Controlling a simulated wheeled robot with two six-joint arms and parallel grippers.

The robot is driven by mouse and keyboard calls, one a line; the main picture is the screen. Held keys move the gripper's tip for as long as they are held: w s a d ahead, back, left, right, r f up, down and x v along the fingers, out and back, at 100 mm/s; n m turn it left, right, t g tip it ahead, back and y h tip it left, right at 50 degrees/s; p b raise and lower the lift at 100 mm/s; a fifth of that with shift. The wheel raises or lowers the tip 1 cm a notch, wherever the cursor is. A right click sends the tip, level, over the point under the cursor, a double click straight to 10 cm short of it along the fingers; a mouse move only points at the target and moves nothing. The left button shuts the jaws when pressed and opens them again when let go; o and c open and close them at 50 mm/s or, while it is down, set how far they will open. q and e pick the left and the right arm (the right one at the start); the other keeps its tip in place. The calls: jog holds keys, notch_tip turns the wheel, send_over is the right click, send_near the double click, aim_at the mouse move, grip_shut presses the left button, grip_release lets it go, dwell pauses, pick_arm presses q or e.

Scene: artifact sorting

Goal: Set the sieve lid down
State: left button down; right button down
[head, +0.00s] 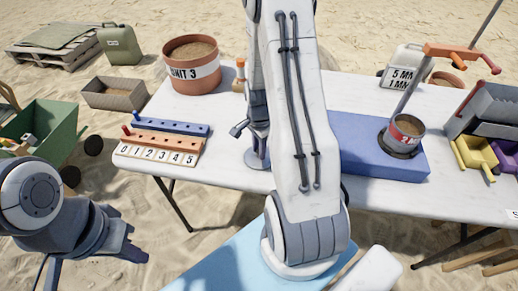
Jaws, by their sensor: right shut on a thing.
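A round sieve pan (407,128) with a red and white label stands open on the blue box (350,150) at the right of the table; brownish material shows inside. My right gripper (257,158) points down at the table left of the blue box, mostly hidden behind my own arm. It is shut on a thin grey piece that appears to be the sieve lid (250,163), of which only a sliver shows. Whether the lid touches the table cannot be told. My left gripper (97,268) is open and empty at the lower left, off the table.
A numbered peg rack (165,145) and a terracotta UNIT 3 pot (192,68) are at the table's left. White tabletop is bare between rack and arm.

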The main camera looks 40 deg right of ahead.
jog(key=shift+f, duration=0.2)
jog(key=c, duration=0.6)
grip_release()
jog(key=shift+r, duration=0.15)
